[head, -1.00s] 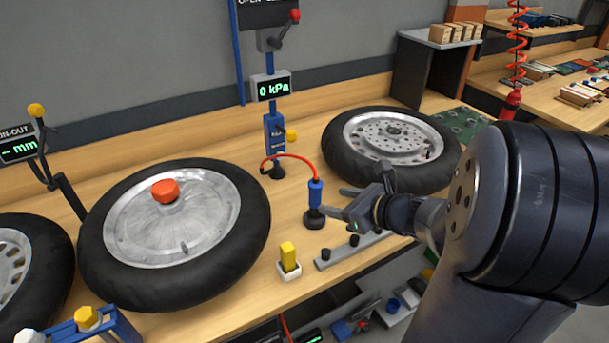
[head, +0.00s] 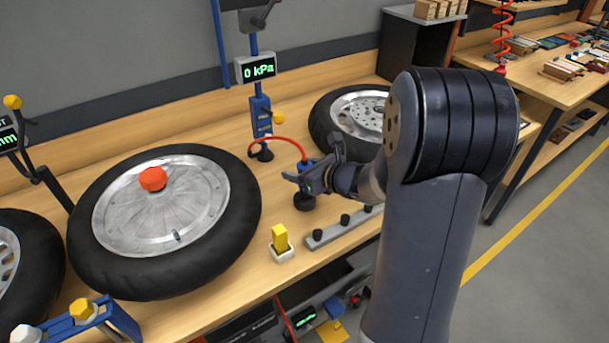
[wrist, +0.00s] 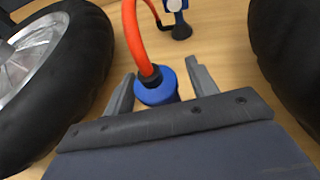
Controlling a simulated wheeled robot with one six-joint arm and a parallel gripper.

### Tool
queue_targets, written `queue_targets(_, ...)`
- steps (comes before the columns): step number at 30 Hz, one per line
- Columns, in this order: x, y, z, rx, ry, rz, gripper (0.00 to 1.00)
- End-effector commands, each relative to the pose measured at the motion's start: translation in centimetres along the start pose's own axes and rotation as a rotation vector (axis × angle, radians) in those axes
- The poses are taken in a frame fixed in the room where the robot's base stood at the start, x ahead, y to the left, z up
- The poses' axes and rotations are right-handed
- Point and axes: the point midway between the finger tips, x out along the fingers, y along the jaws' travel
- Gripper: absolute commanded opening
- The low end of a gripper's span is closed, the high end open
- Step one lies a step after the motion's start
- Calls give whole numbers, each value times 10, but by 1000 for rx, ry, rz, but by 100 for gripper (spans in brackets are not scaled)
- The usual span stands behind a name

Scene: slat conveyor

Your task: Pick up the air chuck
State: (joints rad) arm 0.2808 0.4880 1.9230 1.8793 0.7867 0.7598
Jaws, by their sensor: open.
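The air chuck (head: 305,165) is a blue cylinder with a red hose curving from its top, standing upright on a round black base (head: 304,203) on the wooden bench. In the wrist view the air chuck (wrist: 156,90) sits between the two grey fingers, nearer the left one. My gripper (head: 310,160) is open around it in the head view and hides part of its body.
A tyred wheel with a red cap (head: 165,215) lies to the left; another wheel (head: 350,118) lies behind my arm. A blue post with a 0 kPa display (head: 255,68) stands behind. A yellow block in a white holder (head: 281,243) and a grey rail (head: 338,229) are in front.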

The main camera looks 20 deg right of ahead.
Motion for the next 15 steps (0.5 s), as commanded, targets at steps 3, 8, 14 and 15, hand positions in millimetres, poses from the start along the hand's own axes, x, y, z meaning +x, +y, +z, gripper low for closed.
queue_targets(3,6,0,0,-1,1,1,55)
queue_targets(8,6,0,0,-1,0,0,55)
queue_targets(14,6,0,0,-1,0,0,42)
queue_targets(15,6,0,0,-1,0,0,39)
